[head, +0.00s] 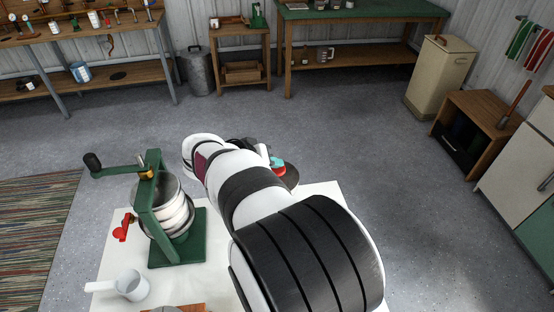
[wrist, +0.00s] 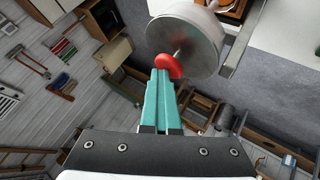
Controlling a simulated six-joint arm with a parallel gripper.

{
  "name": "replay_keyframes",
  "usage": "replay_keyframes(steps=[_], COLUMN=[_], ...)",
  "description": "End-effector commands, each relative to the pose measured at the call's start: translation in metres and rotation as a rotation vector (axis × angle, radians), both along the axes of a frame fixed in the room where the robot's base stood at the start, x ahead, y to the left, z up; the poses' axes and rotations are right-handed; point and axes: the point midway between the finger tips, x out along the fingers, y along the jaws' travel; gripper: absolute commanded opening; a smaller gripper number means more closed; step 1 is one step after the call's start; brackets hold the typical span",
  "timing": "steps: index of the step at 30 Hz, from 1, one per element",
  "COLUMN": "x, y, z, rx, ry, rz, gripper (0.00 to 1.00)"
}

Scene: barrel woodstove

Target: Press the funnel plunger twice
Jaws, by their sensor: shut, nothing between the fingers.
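The funnel (wrist: 190,35) shows in the wrist view as a round grey metal body, with a thin rod and a red plunger knob (wrist: 170,66). My gripper (wrist: 161,74) has its teal fingers shut together. Its fingertips overlap the edge of the red knob in the wrist view; whether they touch it I cannot tell. In the head view my arm hides most of the funnel. Only the teal fingertips (head: 277,162) and a bit of red beside a dark round shape show past the arm.
The white tabletop (head: 105,255) carries a green press (head: 180,249) with a crank left of my arm. A small red part (head: 123,229) and a white handled cup (head: 131,286) lie nearby. Benches, a bin and cabinets stand farther back across open floor.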

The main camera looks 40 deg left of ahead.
Motion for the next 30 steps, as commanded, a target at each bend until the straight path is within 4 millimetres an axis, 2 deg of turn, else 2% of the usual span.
replay_keyframes(steps=[1,18,24,30], x=[-0.005,-0.008,-0.008,-0.008], y=[-0.008,-0.012,-0.013,-0.013], z=[-0.025,-0.032,-0.029,-0.002], rx=[-0.034,-0.033,-0.033,-0.033], ry=[0.035,0.035,0.035,0.034], rz=[-0.009,-0.006,-0.009,-0.012], gripper=[0.0,0.0,0.0,0.0])
